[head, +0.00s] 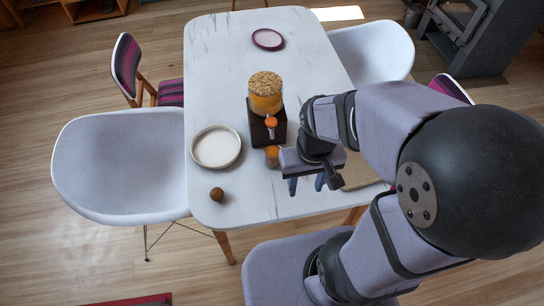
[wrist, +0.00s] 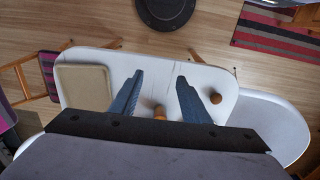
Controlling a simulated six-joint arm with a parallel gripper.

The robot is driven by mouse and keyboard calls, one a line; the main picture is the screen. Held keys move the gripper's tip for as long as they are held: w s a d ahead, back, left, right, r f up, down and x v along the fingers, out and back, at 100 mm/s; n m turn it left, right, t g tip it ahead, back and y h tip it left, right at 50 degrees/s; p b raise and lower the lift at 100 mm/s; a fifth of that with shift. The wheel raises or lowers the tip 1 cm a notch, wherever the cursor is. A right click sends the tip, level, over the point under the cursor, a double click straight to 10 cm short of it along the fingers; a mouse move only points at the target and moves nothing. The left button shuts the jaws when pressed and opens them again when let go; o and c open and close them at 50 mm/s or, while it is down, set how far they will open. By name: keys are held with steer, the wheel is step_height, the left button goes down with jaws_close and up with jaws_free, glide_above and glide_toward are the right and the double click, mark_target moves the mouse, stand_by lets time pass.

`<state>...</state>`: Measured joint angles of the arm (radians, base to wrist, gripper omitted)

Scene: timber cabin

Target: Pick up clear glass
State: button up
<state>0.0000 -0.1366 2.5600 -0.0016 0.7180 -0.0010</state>
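In the wrist view my gripper (wrist: 160,76) also shows spread fingers. A small orange-brown thing (wrist: 160,112) shows between them, lower in the picture; I cannot tell whether it is the glass. The gripper body hides whatever is below it there.
A dispenser (head: 265,95) on a dark base stands behind the glass. A white plate (head: 216,147) and a brown ball (head: 217,194) are to the left. A tan board (head: 360,172) lies right, partly behind my arm. A purple plate (head: 268,39) is at the far end. Chairs surround the table.

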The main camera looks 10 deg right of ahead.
steer(key=o, duration=0.5)
steer(key=shift+c, duration=0.2)
